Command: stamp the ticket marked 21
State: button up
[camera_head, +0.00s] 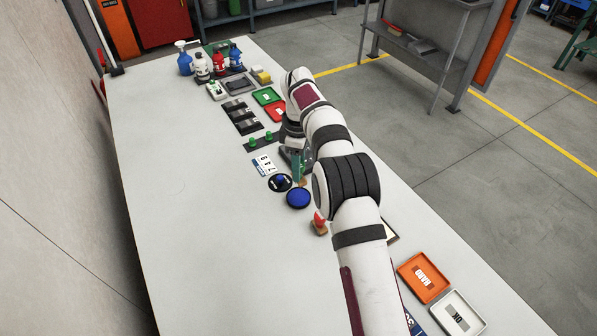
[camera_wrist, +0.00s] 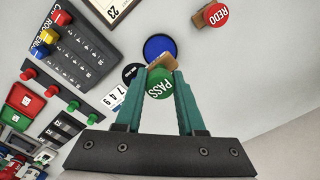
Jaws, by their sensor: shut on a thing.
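My gripper (camera_head: 299,172) is shut on a stamp with a round green PASS top (camera_wrist: 159,85) and a wooden body (camera_wrist: 163,62). The teal fingers are on either side of it in the wrist view. The stamp is close to the round blue ink pad (camera_head: 298,198), which also shows in the wrist view (camera_wrist: 158,46); I cannot tell if they touch. A framed ticket marked 23 (camera_wrist: 115,8) is partly in the wrist view. I cannot make out a ticket marked 21. A red-topped REDO stamp (camera_wrist: 214,16) also stands in the head view (camera_head: 319,226).
A black disc (camera_head: 280,183) and a 749 card (camera_head: 263,164) lie left of the pad. An orange tray (camera_head: 423,277) and a white OK tray (camera_head: 458,313) are at the lower right. The table's left side is clear.

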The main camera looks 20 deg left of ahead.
jog(key=shift+d, duration=0.1)
jog(key=s+d+f, duration=0.1)
jog(key=s+d, duration=0.1)
jog(key=d, duration=0.9)
jog(key=s+d, duration=0.2)
jog(key=d, duration=0.9)
jog(key=shift+w+d+f, duration=0.1)
jog(key=shift+f, duration=1.35)
jog(key=shift+w+d+f, duration=0.1)
jog(key=shift+f, duration=1.3)
jog(key=shift+f, duration=0.55)
jog(key=shift+s, duration=0.1)
notch_tip(320, 180, up, 7)
